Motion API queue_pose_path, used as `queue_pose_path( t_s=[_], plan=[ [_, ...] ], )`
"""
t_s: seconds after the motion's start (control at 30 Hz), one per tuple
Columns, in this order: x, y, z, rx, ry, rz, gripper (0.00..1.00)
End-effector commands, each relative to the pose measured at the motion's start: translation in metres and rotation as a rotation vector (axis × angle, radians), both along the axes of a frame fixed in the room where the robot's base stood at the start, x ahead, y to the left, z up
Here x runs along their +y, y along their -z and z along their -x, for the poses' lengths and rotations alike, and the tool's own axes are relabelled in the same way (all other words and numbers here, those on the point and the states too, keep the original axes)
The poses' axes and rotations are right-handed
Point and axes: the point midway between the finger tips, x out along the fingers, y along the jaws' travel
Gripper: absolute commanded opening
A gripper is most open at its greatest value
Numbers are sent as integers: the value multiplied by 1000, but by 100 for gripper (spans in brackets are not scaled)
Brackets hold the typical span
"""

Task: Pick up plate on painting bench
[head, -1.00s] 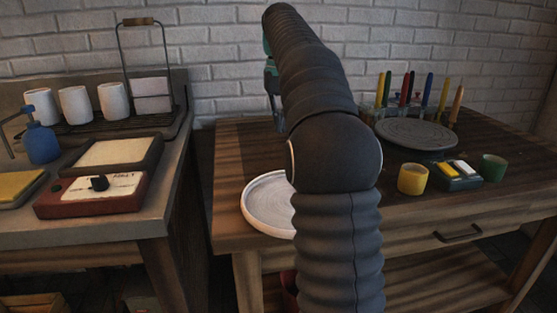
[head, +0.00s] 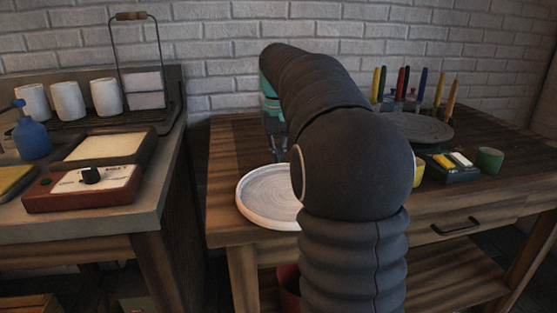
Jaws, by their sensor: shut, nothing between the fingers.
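The white plate (head: 262,212) lies flat on the left front part of the wooden painting bench (head: 226,160). Its right side is hidden behind my arm. My gripper (head: 274,152) shows in part at the left of my arm, beyond the plate's far rim and above the bench top. It is shut and holds nothing. Its fingertips are small and partly covered, and I cannot tell how far above the bench they are.
A dark round turntable (head: 422,127), brushes in a holder (head: 408,98), a paint block (head: 449,168) and a green cup (head: 488,160) stand on the bench's right. A grey counter at left carries white cups (head: 68,100), a blue bottle (head: 31,136) and a red control box (head: 82,188).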

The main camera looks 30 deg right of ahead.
Motion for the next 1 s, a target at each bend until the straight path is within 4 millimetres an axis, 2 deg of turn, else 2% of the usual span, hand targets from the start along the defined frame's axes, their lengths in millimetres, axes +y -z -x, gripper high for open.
queue_pose_path(
  t_s=[0.43, 0.7, 1.0],
  plan=[
    [1, 0, 4, 0, 0, 0, 0],
    [7, 0, 24, 1, 0, 0, 0],
    [7, 0, 23, 1, 0, 0, 0]
  ],
)
